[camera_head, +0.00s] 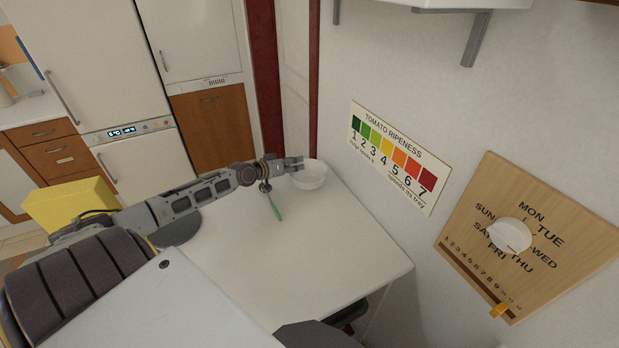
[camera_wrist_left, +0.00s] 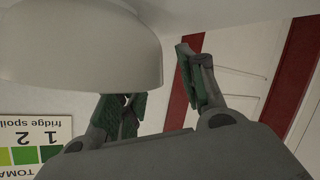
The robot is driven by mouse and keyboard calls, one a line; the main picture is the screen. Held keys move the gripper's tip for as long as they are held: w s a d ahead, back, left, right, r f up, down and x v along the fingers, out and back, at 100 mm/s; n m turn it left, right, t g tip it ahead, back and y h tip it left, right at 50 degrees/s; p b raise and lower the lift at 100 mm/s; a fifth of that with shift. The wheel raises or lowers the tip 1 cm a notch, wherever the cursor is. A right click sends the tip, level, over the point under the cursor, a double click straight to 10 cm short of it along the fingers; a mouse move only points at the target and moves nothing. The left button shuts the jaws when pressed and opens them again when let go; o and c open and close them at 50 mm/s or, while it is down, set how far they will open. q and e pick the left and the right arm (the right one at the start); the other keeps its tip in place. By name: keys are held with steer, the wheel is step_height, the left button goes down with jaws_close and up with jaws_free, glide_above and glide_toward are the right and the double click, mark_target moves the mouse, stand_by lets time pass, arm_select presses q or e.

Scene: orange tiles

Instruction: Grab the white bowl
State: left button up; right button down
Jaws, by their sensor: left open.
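The white bowl (camera_head: 312,177) stands upright at the far corner of the white table (camera_head: 300,262), near the wall. My left gripper (camera_head: 293,164) is open at the bowl's left side, its fingers pointing toward and partly overlapping the rim in the head view. In the left wrist view, which is upside down, the bowl (camera_wrist_left: 75,45) fills the upper left. The left gripper (camera_wrist_left: 155,82) shows there with its green-padded fingers spread. The bowl hides the tip of one finger; the other is right of the bowl. I cannot tell whether either touches it. My right gripper is not in view.
A green utensil (camera_head: 275,208) lies on the table below my left wrist. A dark round disc (camera_head: 178,231) is under the arm. The wall with the tomato ripeness chart (camera_head: 398,152) is close on the right. A yellow box (camera_head: 72,204) is at left. The table's middle is clear.

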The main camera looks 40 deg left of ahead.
arm_select(q)
jaws_close()
stand_by(0.3)
steer(key=shift+r, duration=0.1)
step_height(320, 180, up, 10)
steer(key=p, duration=0.1)
stand_by(0.8)
stand_by(0.3)
